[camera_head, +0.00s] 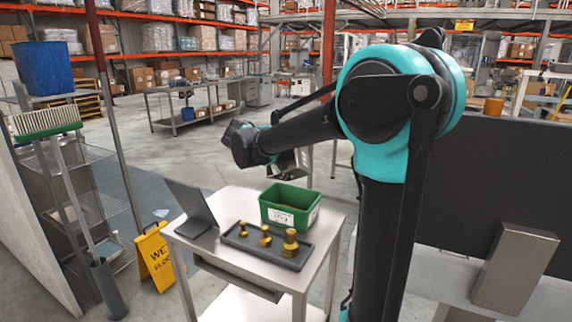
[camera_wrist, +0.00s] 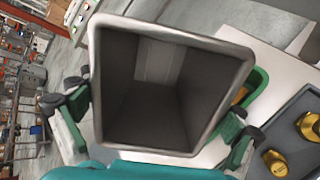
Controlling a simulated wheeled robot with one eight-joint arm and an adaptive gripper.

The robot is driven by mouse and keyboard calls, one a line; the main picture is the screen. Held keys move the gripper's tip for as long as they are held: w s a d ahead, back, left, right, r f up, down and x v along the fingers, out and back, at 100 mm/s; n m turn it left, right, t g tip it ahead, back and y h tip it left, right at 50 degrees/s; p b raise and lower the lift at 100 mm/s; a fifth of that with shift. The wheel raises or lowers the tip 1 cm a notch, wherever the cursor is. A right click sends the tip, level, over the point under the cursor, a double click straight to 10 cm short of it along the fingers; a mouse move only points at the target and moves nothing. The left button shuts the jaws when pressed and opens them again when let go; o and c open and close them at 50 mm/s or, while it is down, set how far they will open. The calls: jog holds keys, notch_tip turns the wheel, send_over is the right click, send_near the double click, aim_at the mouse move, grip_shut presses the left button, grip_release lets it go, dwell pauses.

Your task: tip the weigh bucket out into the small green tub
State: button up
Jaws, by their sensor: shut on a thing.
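The weigh bucket (camera_wrist: 118,78) is a grey, square-mouthed metal bucket whose mouth faces the wrist camera. Its inside looks bare. My gripper (camera_wrist: 155,108) is shut on it, with fingers at its left and right sides. In the head view the bucket (camera_head: 284,166) is mostly hidden behind my arm, so its tilt is hard to tell. The small green tub (camera_head: 290,216) has a white label and stands on the pale table, with something yellow-brown inside. The bucket is above and behind the tub in the head view. The tub (camera_wrist: 258,84) shows partly behind the bucket in the wrist view.
A dark tray (camera_head: 262,247) with brass weights (camera_head: 290,242) lies in front of the tub. A dark tablet-like screen (camera_head: 191,203) stands at the table's left. A yellow wet-floor sign (camera_head: 154,256) and a green broom (camera_head: 46,122) are farther left.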

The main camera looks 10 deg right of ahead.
jog(key=shift+w+d+r+g+y, duration=0.1)
jog(key=shift+d+r+g+y, duration=0.1)
jog(key=shift+g+y, duration=0.35)
jog(key=shift+w+d+r+g+y, duration=0.1)
jog(key=shift+d+r+g+y, duration=0.05)
jog(key=shift+g+y, duration=0.35)
jog(key=y, duration=0.1)
jog(key=g+y, duration=0.2)
jog(key=shift+w+d+r+g, duration=0.2)
jog(key=shift+w+d+g, duration=0.05)
jog(key=shift+w+d, duration=0.05)
jog(key=g+y, duration=0.1)
jog(key=y, duration=0.1)
jog(key=g+y, duration=0.1)
jog(key=shift+w+d+g, duration=0.2)
jog(key=shift+w+g, duration=0.05)
jog(key=shift+g, duration=0.05)
jog(key=shift+s, duration=0.1)
